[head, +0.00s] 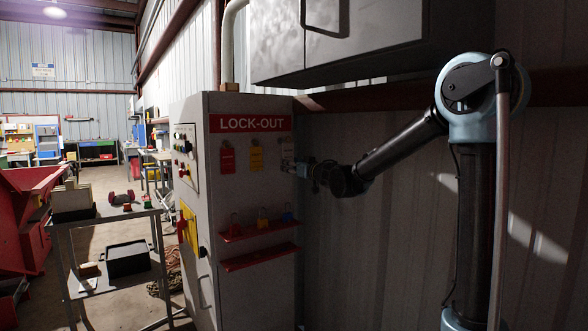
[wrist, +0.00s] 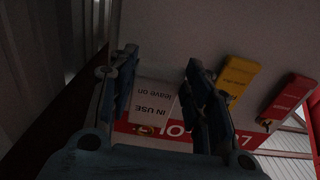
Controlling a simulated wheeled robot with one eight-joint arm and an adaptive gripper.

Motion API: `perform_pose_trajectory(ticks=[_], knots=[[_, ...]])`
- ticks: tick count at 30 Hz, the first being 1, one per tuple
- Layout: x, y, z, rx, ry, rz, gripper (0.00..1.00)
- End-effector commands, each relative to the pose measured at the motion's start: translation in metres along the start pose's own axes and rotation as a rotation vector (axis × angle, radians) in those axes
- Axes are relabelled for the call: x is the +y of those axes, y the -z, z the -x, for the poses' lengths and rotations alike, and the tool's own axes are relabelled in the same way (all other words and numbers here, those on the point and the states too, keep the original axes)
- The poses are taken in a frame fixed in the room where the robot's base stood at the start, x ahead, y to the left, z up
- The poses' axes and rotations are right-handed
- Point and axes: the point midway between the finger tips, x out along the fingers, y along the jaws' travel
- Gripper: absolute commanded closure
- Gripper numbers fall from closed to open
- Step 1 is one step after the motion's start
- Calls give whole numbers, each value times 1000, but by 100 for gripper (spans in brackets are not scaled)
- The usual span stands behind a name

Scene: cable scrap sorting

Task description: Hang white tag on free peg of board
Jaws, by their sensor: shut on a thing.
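The white tag (wrist: 153,104), printed "IN USE leave on", shows upside down between the two fingers of my gripper (wrist: 161,60) in the wrist view. My gripper is shut on it. In the head view my gripper (head: 302,168) is at the right edge of the cabinet's front, and the tag (head: 287,152) shows small and pale there. The lock-out board (head: 240,190) carries a red tag (head: 227,160) and a yellow tag (head: 256,158) in a row left of my gripper. The free peg cannot be made out. Whether the white tag touches a peg cannot be told.
Red shelves (head: 258,230) with small padlocks sit below the tags. A grey wall box (head: 365,40) overhangs above my arm. A metal bench (head: 105,215) with parts stands left of the cabinet. Free space lies before the wall at right.

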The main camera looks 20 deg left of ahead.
Motion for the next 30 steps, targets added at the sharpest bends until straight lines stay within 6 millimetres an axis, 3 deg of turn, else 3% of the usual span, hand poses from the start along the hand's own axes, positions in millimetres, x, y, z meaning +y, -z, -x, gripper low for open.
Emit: perform_pose_trajectory(ticks=[20,24,30], knots=[[1,-4,-32,0,-1,0,70],[1,-4,-39,0,-1,0,80],[1,-9,-47,0,-1,0,80]])
